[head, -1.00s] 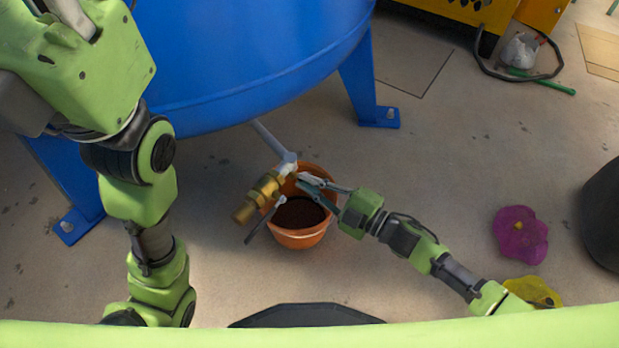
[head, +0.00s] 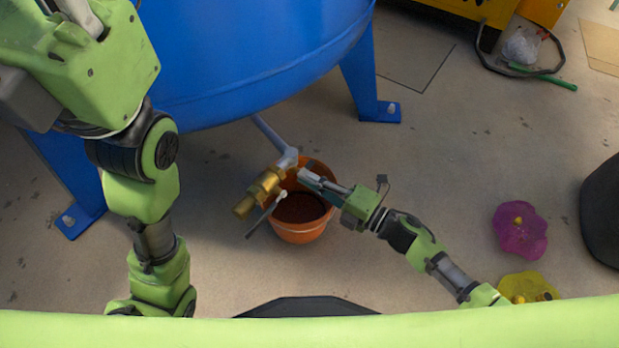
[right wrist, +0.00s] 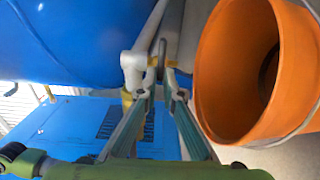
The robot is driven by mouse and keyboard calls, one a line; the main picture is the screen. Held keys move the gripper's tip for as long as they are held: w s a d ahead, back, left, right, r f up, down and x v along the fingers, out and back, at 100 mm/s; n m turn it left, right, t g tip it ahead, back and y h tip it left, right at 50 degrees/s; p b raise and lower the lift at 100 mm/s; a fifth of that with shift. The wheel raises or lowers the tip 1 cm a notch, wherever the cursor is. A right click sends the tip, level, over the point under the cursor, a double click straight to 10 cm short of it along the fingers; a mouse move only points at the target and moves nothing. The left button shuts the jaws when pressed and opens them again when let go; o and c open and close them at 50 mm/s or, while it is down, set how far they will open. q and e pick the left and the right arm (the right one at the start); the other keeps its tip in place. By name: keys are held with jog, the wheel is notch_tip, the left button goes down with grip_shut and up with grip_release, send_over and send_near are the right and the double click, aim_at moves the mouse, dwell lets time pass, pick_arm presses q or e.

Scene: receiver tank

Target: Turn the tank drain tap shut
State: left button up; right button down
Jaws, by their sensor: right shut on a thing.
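The drain tap (head: 264,190) is a brass valve on a grey pipe (head: 270,130) under the blue tank (head: 250,65). A thin dark lever (head: 258,224) slants down-left from its light pivot. My right gripper (head: 303,174) reaches in from the right and is shut at the tap, by the pipe elbow. In the right wrist view, its fingertips (right wrist: 163,75) meet beside the pale pipe elbow (right wrist: 134,65); I cannot tell exactly which part of the tap lies between them. My left arm shows at the left, but its gripper is out of view.
An orange bucket (head: 298,236) with dark contents stands under the tap, close below my right gripper. Blue tank legs (head: 368,85) stand at either side. Magenta (head: 520,232) and yellow (head: 527,287) items lie at right. The floor between is clear.

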dwell(0.4)
jog(key=c, duration=2.2)
grip_release()
jog(key=v, duration=1.2)
